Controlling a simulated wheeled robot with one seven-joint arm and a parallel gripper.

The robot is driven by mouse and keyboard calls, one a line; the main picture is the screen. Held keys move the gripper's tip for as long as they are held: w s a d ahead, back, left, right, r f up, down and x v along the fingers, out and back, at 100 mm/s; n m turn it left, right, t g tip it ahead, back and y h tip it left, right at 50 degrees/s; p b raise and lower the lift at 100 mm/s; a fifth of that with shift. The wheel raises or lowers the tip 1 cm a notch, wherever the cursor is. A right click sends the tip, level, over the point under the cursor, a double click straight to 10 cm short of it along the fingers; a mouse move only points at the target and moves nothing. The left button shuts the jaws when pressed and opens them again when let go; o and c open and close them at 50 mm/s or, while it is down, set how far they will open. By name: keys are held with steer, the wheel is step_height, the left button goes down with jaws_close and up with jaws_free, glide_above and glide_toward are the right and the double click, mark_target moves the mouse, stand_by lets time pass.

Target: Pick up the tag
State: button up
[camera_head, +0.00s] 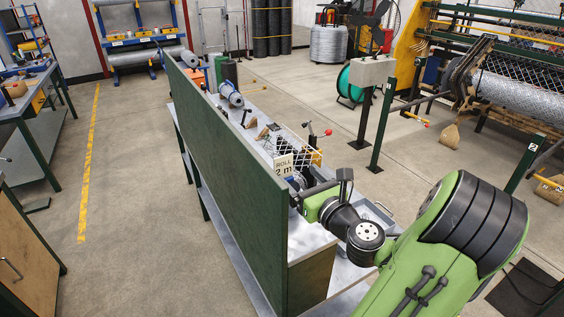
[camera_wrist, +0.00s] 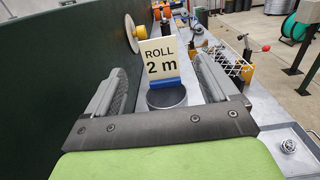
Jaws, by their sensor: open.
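The tag (camera_wrist: 160,57) is a white card with the words ROLL 2 m and a blue strip along its lower edge. My gripper (camera_wrist: 160,82) is open, with one grey finger on each side of the tag in the wrist view. I cannot tell how far the fingertips reach past it. In the head view my gripper (camera_head: 297,195) is partly hidden by the green board.
A tall green board (camera_head: 235,170) runs along the left side of the workbench, close to my gripper. A wire mesh piece (camera_wrist: 228,62) and several tools lie to the right and beyond. A round yellow-and-white part (camera_wrist: 134,32) sits on the board side. The floor aisle at left is clear.

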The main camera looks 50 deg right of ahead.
steer(key=p+x, duration=0.3)
steer(key=x, duration=0.7)
steer(key=shift+p, duration=0.4)
steer(key=shift+s, duration=0.15)
steer(key=shift+c, duration=0.6)
steer(key=c, duration=1)
step_height(320, 180, up, 10)
steer(key=p, duration=0.4)
glide_above(284, 163)
steer(key=w, duration=0.2)
steer(key=shift+d, duration=0.35)
